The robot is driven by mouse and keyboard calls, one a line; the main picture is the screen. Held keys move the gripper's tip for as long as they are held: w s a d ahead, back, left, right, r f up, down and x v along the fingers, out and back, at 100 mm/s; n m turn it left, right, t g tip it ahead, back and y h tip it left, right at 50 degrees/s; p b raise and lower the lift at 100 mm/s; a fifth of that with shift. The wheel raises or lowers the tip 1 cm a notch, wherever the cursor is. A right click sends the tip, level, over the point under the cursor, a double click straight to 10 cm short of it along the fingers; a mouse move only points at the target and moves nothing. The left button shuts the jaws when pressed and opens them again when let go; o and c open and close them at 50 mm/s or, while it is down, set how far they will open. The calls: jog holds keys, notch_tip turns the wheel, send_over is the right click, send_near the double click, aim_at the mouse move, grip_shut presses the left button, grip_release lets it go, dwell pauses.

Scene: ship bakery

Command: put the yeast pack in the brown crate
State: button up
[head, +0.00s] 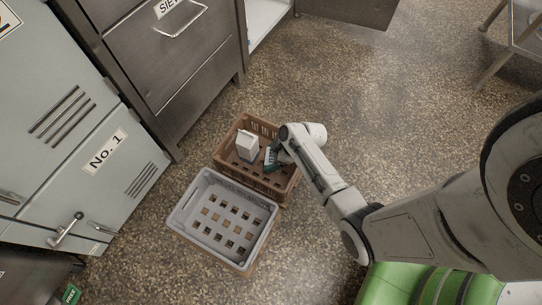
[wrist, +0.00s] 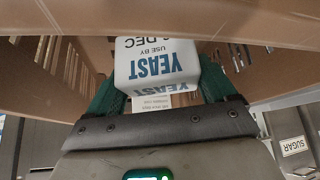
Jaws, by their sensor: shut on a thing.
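The yeast pack (head: 247,147), a white block with blue lettering, is within the outline of the brown crate (head: 284,192). In the wrist view the pack (wrist: 156,62) sits between the green fingers of my gripper (wrist: 160,95), which is shut on it. In the head view my gripper (head: 271,157) reaches over the crate's right side, and the pack extends to its left. The brown crate wall (wrist: 50,22) surrounds the pack in the wrist view. Whether the pack touches the crate floor is hidden.
A grey crate (head: 187,209) with a slotted floor stands directly in front of the brown one. Steel drawers (head: 165,60) and a grey cabinet marked No. 1 (head: 90,180) are at the left. Speckled floor (head: 365,100) behind and right is free.

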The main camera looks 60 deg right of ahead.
aim_at(272, 162)
jog(key=shift+f+b, duration=1.05)
jog(key=shift+f, duration=0.95)
jog(key=shift+f, duration=0.2)
jog(key=o, duration=1)
jog(key=shift+r, duration=0.1)
jog(key=shift+r, duration=0.25)
jog(key=p+v, duration=0.7)
jog(key=v, duration=0.5)
jog(key=s+a+r+m+g+h, duration=0.1)
jog(key=s+a+r+m+g, duration=0.1)
jog(key=s+a+r, duration=0.2)
jog(key=s+a+r+m+g+h, duration=0.1)
jog(key=s+a+r+m+g, duration=0.2)
jog(key=a+r, duration=0.7)
notch_tip(272, 162, up, 4)
jog(key=shift+s+f+h, duration=0.1)
jog(key=shift+s+h, duration=0.3)
jog(key=shift+s, duration=0.1)
